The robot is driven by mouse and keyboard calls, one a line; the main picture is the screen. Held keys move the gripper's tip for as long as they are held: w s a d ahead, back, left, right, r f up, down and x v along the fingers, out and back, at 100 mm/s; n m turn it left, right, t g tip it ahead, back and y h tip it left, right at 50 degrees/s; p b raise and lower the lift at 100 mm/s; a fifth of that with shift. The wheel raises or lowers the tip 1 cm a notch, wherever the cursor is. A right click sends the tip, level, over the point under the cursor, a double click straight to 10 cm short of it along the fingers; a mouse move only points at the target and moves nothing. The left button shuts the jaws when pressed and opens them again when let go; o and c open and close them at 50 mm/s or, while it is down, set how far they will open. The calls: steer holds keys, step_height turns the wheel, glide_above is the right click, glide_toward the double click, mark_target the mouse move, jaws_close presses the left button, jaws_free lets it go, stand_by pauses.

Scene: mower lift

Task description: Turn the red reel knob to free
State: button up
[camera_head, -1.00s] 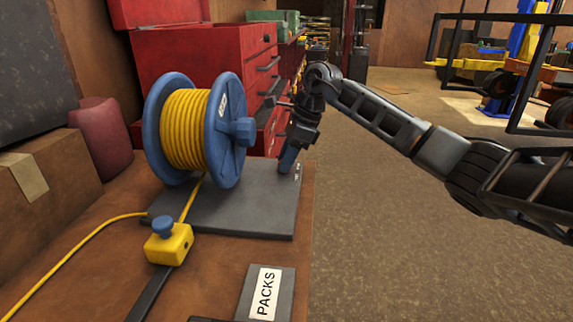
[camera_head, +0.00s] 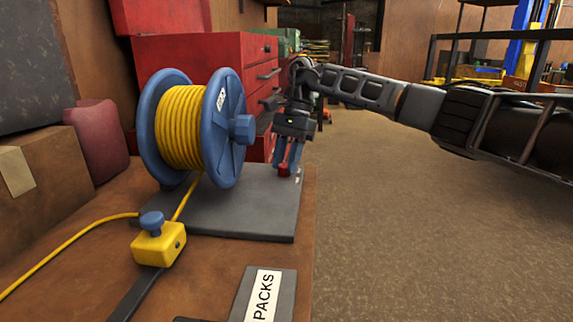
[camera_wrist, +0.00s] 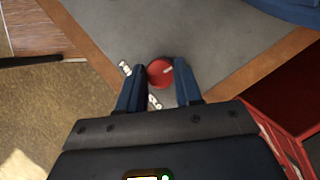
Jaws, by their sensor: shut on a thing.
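The red reel knob (camera_head: 284,170) sits on the right part of the grey base plate (camera_head: 238,218), beside the blue reel (camera_head: 223,130) wound with yellow cord. In the wrist view the knob (camera_wrist: 157,75) is round, with a short white mark pointing to the right. White lettering lies on the plate to its left and just below it, too small to read. My gripper (camera_head: 286,164) points down at the knob. In the wrist view my gripper's blue fingers (camera_wrist: 160,68) stand on either side of the knob, shut on it.
A yellow block with a blue knob (camera_head: 159,240) stands front left on the brown bench. A PACKS label plate (camera_head: 263,294) lies near the front. A red tool chest (camera_head: 205,50) stands behind the reel. Open floor lies to the right.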

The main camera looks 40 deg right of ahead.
steer(key=shift+n, duration=0.6)
steer(key=o, duration=1)
steer(key=v, duration=0.7)
steer(key=shift+w+r, duration=0.25)
steer(key=shift+r, duration=0.15)
steer(key=shift+s+d, duration=0.1)
